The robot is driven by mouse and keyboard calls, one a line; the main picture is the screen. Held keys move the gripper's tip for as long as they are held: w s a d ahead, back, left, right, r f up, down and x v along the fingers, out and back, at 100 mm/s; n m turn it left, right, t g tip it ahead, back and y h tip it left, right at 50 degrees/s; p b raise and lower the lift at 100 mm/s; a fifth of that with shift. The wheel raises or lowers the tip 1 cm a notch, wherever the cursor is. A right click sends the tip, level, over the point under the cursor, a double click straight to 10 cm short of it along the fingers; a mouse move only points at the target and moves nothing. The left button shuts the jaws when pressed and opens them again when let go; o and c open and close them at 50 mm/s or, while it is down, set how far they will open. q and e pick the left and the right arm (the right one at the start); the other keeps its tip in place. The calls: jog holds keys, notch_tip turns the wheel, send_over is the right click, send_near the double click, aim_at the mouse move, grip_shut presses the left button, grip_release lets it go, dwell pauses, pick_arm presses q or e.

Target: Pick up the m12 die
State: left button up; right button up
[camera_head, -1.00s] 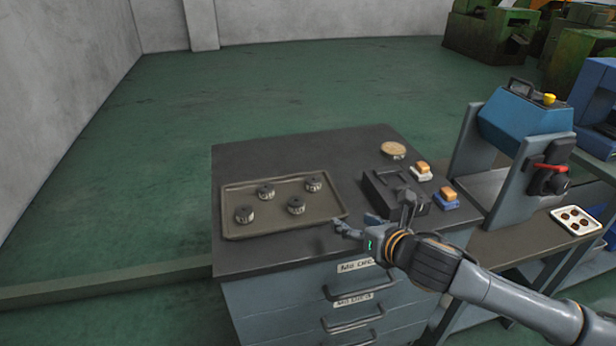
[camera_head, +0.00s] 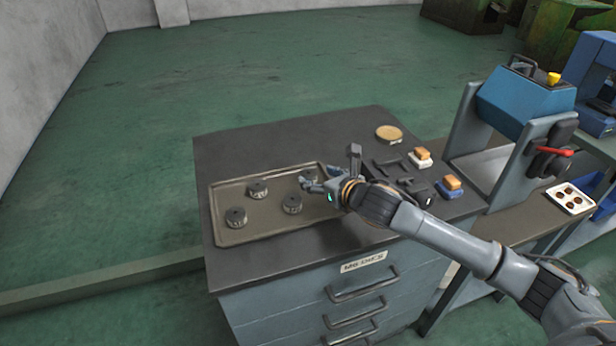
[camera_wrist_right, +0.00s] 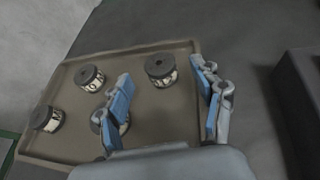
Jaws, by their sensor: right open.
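Several round dark-topped dies with pale labelled sides stand on a shallow brown tray (camera_head: 228,232). The labels are too small or cut off to tell surely which is the m12 die. My right gripper (camera_head: 331,170) is open and empty at the tray's right end, with one finger partly covering the back-right die. In the right wrist view one die (camera_wrist_right: 160,65) appears between the open fingertips, and another (camera_wrist_right: 99,122) is partly hidden behind the left finger.
Right of the tray, a dark block (camera_head: 418,190), a round tan disc (camera_head: 389,133) and two small orange-topped blocks (camera_head: 421,155) sit on the cabinet top. A blue-headed machine (camera_head: 525,95) stands further right. The cabinet top behind the tray is clear.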

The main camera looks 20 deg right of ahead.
aim_at(310, 174)
jog(key=shift+p+x, duration=0.3)
jog(key=shift+x, duration=2)
jog(key=shift+w+a+f, duration=0.15)
jog(key=shift+w+f, duration=0.1)
pick_arm(q)
jog(key=shift+w+d+r, duration=0.1)
jog(key=shift+w+r, duration=0.35)
jog(key=shift+w, duration=0.4)
pick_arm(e)
grip_shut()
